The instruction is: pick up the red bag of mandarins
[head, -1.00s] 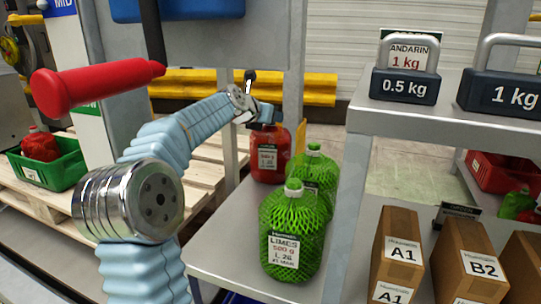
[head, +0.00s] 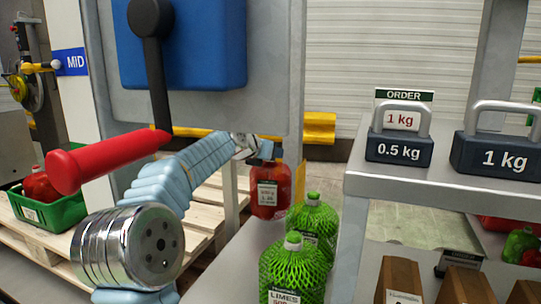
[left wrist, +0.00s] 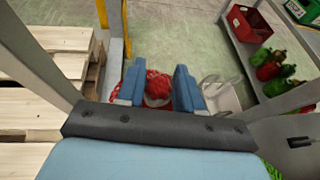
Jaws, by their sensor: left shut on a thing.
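The red bag of mandarins (head: 270,193), with a white label on its front, is upright behind two green net bags of limes on the grey shelf (head: 228,262). My left gripper (head: 258,150) is at the top of the red bag, partly hidden behind my arm. In the left wrist view the two blue fingers (left wrist: 158,90) are closed on either side of the bag's red netted top (left wrist: 158,80). I cannot tell whether its bottom touches the shelf. My right gripper is not in view.
The lime bags (head: 312,222) (head: 290,272) stand close in front of the red bag. A grey stand with weights (head: 399,148) is to the right. A red handle (head: 105,160) and blue box (head: 180,45) are at left. A green crate (head: 62,215) sits on a pallet.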

